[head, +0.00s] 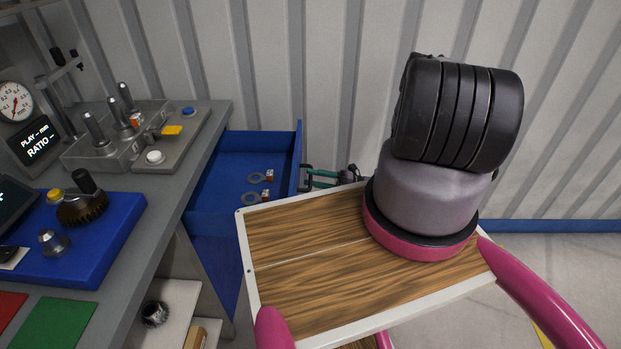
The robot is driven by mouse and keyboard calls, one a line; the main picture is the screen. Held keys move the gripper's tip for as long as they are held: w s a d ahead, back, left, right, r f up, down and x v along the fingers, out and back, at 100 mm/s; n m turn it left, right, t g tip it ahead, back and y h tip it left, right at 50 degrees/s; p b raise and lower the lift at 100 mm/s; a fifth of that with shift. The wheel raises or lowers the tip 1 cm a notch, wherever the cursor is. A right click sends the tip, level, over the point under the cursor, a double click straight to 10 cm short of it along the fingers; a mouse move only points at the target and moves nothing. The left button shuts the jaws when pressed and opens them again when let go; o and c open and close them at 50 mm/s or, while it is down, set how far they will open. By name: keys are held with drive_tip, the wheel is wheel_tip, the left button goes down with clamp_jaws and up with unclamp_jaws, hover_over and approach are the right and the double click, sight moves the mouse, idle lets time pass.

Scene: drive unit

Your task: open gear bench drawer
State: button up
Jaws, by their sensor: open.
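The gear bench (205,125) stands at the left with a grey top. Its blue drawer (232,150) stands out from the bench's right side, and its inside shows. Flat ring-shaped parts (256,178) with small orange-and-white tags lie on the drawer floor. My gripper (308,179), small with green and dark parts, is just outside the drawer's front panel (298,158). It is open. Whether it touches the drawer or its handle cannot be told. Most of my arm behind it is hidden.
The bench top carries a lever fixture (115,140), a dial gauge (14,101) and a blue tray (90,245) with gear parts. A shelf (172,305) is below. A corrugated wall (350,60) closes the back.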

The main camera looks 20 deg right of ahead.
drive_tip(key=v, duration=0.9)
drive_tip(key=shift+d, duration=0.2)
